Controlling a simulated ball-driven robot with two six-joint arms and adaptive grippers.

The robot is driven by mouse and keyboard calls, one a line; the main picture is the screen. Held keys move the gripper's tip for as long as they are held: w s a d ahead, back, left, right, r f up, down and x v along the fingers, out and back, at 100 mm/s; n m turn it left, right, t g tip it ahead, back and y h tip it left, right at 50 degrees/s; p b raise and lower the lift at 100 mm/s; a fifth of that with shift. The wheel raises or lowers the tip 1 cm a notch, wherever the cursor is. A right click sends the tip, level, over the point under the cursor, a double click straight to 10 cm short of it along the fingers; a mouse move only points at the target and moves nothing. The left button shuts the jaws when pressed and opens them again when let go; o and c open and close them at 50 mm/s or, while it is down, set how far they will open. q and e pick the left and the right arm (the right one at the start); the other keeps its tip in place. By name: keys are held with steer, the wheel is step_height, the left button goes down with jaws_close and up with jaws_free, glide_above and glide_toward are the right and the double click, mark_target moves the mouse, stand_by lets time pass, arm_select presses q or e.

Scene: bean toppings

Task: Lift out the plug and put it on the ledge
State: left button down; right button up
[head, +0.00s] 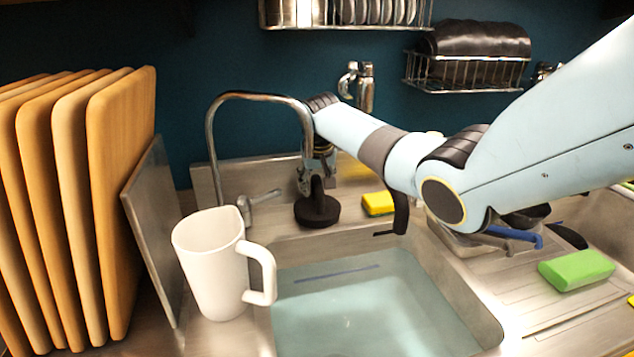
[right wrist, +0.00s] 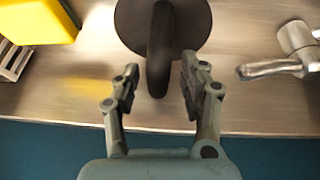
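The black plug (head: 317,212), a round disc with an upright loop handle, sits on the steel ledge (head: 285,222) behind the water-filled basin (head: 370,310). In the right wrist view the plug (right wrist: 190,22) lies ahead of my fingers, its handle (right wrist: 160,50) standing between them. My right gripper (head: 317,180) is just above the plug in the head view. In the wrist view its fingers (right wrist: 159,75) are open on either side of the handle, with a visible gap at each side. My left gripper is not in view.
A curved tap (head: 212,140) arches left of the plug, with its lever (head: 262,197) beside it. A yellow sponge (head: 378,203) lies to the right. A white jug (head: 212,265) stands at the basin's left corner. A green sponge (head: 576,270) lies on the drainer.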

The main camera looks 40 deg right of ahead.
steer(key=shift+r, duration=0.15)
steer(key=v, duration=1.1)
steer(key=shift+s+r, duration=0.15)
steer(key=shift+r, duration=0.15)
steer(key=shift+a, duration=0.15)
